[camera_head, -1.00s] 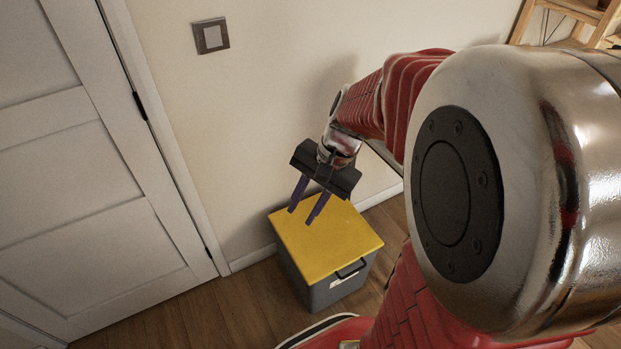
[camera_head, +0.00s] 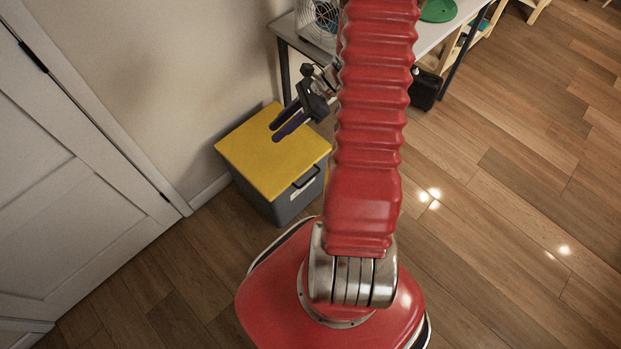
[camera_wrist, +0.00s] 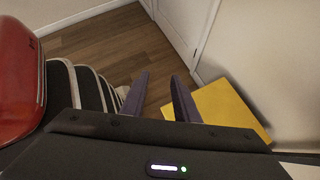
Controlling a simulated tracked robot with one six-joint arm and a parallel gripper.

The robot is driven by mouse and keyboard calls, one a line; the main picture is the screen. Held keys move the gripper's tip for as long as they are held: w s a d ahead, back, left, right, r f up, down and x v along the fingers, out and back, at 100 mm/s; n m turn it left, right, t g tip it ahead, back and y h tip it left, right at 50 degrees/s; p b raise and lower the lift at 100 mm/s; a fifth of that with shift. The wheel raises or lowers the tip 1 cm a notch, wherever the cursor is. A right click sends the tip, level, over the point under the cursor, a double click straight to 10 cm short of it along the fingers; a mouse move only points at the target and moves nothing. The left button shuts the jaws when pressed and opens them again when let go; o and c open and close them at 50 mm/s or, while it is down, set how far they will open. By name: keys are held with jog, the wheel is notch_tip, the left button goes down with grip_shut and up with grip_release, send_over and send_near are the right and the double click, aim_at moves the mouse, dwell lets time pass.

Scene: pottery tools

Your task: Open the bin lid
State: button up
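The grey bin (camera_head: 280,205) stands on the floor by the wall, with its flat yellow lid (camera_head: 255,165) closed. A black handle (camera_head: 305,178) is on the bin's right-facing side, just under the lid edge, above a white label. My gripper (camera_head: 274,133) appears over the far right part of the lid, its two purple fingers apart and pointing left. Contact with the lid cannot be told. The wrist view shows the fingers (camera_wrist: 159,76) open with nothing between them, and part of the yellow lid (camera_wrist: 225,103) to their right; the handle is not visible there.
A white door (camera_head: 75,190) is left of the bin, and the wall (camera_head: 190,80) is behind it. A table (camera_head: 435,35) with a fan (camera_head: 318,20) stands behind my arm. Wooden floor (camera_head: 500,220) is clear to the right.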

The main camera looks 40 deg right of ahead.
jog(key=s+d+f+m+t, duration=0.1)
jog(key=d+f+m+t, duration=0.15)
jog(key=f+m, duration=0.2)
jog(key=s+d+f+m+t, duration=0.1)
jog(key=d+f+m+t, duration=0.1)
jog(key=d+f+m, duration=0.3)
jog(key=s+d+f+m+t+h, duration=0.2)
jog(key=s+f+m+t, duration=0.15)
jog(key=f+m, duration=0.4)
jog(key=s+d+f+m+t+h, duration=0.2)
jog(key=s+f+m, duration=0.2)
jog(key=f, duration=0.7)
jog(key=m+t+h, duration=0.2)
jog(key=m+h, duration=0.3)
jog(key=m, duration=0.3)
send_near(310, 179)
jog(key=s, duration=0.4)
jog(key=shift+w+d, duration=0.2)
jog(key=shift+d, duration=0.05)
jog(key=shift+w, duration=0.15)
jog(key=shift+w+a+f, duration=0.1)
jog(key=shift+w+f, duration=0.35)
jog(key=shift+w, duration=1.75)
jog(key=shift+w+a+f, duration=0.1)
jog(key=shift+w+f, duration=0.3)
jog(key=shift+w, duration=1.85)
jog(key=shift+w+f, duration=0.45)
jog(key=shift+w, duration=1.75)
jog(key=shift+c, duration=0.5)
